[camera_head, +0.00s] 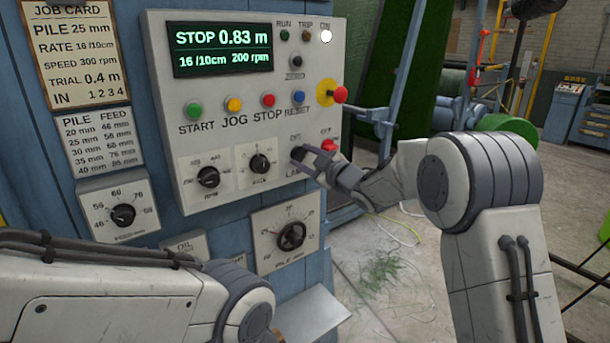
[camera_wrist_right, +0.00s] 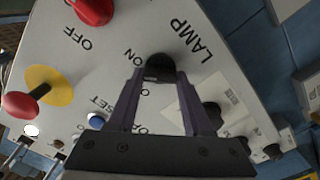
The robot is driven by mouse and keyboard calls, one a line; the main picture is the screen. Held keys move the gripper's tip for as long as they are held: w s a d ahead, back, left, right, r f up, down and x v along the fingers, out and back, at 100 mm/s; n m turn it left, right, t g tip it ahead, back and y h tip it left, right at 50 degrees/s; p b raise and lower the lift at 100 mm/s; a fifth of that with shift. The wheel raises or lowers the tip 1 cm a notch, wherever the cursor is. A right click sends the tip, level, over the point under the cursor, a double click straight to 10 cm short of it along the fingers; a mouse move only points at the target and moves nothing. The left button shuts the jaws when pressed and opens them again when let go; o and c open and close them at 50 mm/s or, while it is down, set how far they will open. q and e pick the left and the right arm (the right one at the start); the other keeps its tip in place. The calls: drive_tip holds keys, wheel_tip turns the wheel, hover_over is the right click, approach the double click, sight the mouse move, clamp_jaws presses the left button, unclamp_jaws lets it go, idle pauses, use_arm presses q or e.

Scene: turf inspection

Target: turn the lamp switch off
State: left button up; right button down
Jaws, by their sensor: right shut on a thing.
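The lamp switch is a black knob (camera_head: 298,153) at the lower right of the grey control panel (camera_head: 240,95), above a partly covered LAMP label. In the right wrist view the knob (camera_wrist_right: 160,67) sits between the fingertips, beside the words LAMP and ON; another label is mostly hidden by a finger. My right gripper (camera_head: 306,160) is shut on this knob, and it also shows in the wrist view (camera_wrist_right: 160,78). I cannot tell which way the knob points. A white indicator (camera_head: 326,36) marked ON is lit at the panel's top right. My left gripper is out of view.
A red switch (camera_head: 328,146) with an OFF label is close to the right of my gripper. A red stop button on a yellow disc (camera_head: 327,93) is above it. Black dials (camera_head: 208,177) lie to the left.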

drive_tip(key=n+b, duration=0.3)
drive_tip(key=b, duration=0.1)
drive_tip(key=n+b, duration=0.2)
drive_tip(key=shift+f+n+b, duration=0.3)
drive_tip(key=shift+f+b, duration=0.05)
drive_tip(key=shift+r+n+b, duration=0.15)
drive_tip(key=shift+n+b, duration=1.65)
drive_tip(key=shift+n, duration=0.3)
drive_tip(key=shift+c, duration=1.6)
unclamp_jaws()
drive_tip(key=b+v, duration=0.2)
drive_tip(key=v, duration=0.8)
drive_tip(key=shift+s, duration=0.25)
